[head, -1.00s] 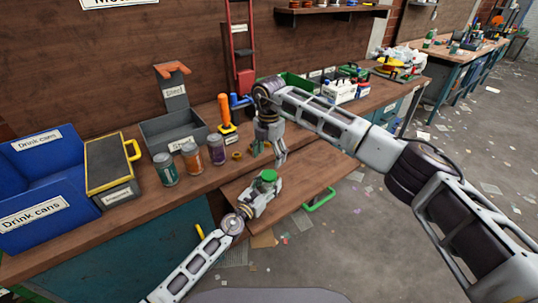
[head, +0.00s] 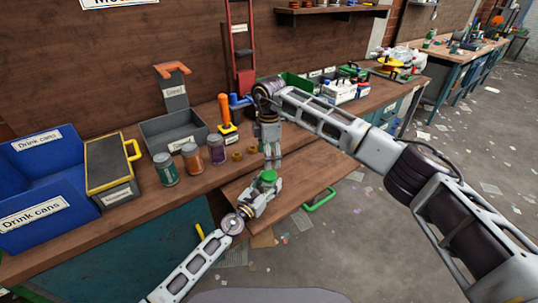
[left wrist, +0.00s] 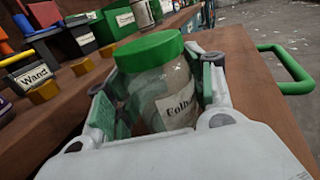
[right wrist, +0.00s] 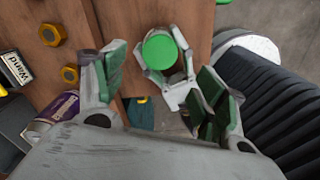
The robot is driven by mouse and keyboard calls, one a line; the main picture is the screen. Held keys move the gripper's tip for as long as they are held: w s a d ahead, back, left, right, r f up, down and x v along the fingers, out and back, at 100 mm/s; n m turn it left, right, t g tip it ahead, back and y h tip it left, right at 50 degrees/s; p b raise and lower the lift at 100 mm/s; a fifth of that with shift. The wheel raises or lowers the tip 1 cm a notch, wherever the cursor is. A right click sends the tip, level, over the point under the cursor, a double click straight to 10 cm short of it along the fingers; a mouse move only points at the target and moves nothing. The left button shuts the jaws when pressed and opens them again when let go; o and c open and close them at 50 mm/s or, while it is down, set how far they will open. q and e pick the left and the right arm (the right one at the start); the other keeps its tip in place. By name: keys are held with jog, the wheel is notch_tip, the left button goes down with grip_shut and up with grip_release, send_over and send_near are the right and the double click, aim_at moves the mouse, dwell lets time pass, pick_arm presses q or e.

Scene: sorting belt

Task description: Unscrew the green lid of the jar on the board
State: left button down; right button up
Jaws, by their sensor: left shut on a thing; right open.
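The clear jar (left wrist: 160,95), with a white label and a green lid (left wrist: 150,50), stands on the wooden board (head: 305,180). The lid also shows in the head view (head: 267,177) and in the right wrist view (right wrist: 160,50). My left gripper (left wrist: 170,85) is shut around the jar's body, below the lid. My right gripper (right wrist: 160,85) is open and empty, pointing down. In the head view the right gripper (head: 273,160) is just behind and above the lid, apart from it. The lid sits on the jar. Its thread is hidden.
Three cans, including a purple one (head: 216,149), stand on the bench left of the board. A green handle (head: 320,200) juts from the board's front edge.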

aim_at(269, 174)
jog(key=shift+f, duration=0.1)
dwell(0.4)
jog(key=shift+f, duration=3.95)
jog(key=c, duration=1.2)
jog(key=shift+o, duration=0.2)
